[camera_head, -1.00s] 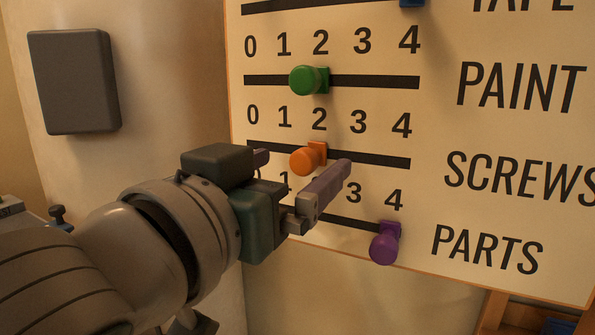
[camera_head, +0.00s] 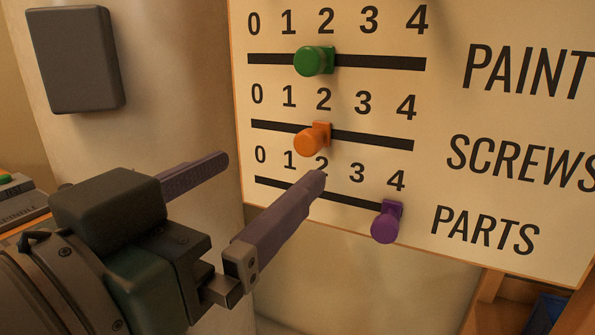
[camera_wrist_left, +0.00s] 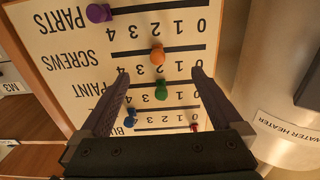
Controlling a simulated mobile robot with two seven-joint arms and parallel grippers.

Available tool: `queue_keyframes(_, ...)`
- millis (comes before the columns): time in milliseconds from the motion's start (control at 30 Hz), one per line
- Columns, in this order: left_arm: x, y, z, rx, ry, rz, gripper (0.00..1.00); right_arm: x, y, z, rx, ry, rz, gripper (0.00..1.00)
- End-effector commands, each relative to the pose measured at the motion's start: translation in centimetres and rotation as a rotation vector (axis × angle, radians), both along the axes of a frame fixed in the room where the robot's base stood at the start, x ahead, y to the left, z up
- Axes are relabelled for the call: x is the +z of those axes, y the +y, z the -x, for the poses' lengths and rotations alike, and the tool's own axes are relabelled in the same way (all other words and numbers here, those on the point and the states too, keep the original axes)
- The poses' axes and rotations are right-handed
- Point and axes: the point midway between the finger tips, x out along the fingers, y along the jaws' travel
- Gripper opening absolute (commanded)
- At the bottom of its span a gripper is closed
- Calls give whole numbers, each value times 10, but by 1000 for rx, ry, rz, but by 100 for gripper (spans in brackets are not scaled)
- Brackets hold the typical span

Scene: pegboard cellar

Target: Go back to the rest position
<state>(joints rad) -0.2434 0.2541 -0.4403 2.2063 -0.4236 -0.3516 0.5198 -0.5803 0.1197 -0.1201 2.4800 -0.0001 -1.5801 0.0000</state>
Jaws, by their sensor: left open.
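My left gripper (camera_head: 272,168) is open and empty in front of the lower left part of the pale slider board (camera_head: 350,258). Its fingers stand wide apart, and one overlaps the PARTS bar in the picture. An orange knob (camera_head: 312,140) sits near 2 on the SCREWS bar, and a green knob (camera_head: 315,61) sits near 2 on the PAINT bar. A purple knob (camera_head: 386,223) sits at 4 on PARTS. In the left wrist view, the gripper (camera_wrist_left: 160,72) has nothing between its fingers, with the board upside down beyond. My right gripper is not in view.
A dark grey box (camera_head: 76,60) is on the pale cylinder left of the board. A device with a green button (camera_head: 8,181) stands at far left. Wooden shelving (camera_head: 500,300) is below the board. The wrist view also shows a blue knob (camera_wrist_left: 130,117) and a red one (camera_wrist_left: 195,127).

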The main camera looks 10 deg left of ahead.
Motion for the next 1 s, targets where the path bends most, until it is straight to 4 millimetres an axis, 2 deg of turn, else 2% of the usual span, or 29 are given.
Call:
queue_keyframes(267,2,1,0,5,6,-2,100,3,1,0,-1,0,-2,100)
queue_keyframes(367,10,11,1,45,62,-17,100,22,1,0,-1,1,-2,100)
queue_keyframes(467,21,35,6,127,205,-57,100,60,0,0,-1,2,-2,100)
queue_keyframes(567,28,64,27,212,425,-124,100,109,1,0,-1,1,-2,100)
queue_keyframes(600,29,74,41,235,523,-154,100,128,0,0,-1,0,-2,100)
queue_keyframes(667,31,87,64,254,668,-196,100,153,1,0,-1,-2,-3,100)
queue_keyframes(767,40,103,110,251,898,-262,100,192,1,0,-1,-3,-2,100)
queue_keyframes(900,66,113,181,185,1196,-340,100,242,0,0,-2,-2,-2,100)
queue_keyframes(933,75,114,190,170,1234,-351,100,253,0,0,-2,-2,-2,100)
queue_keyframes(1000,102,114,185,174,1217,-350,100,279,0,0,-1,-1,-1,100)
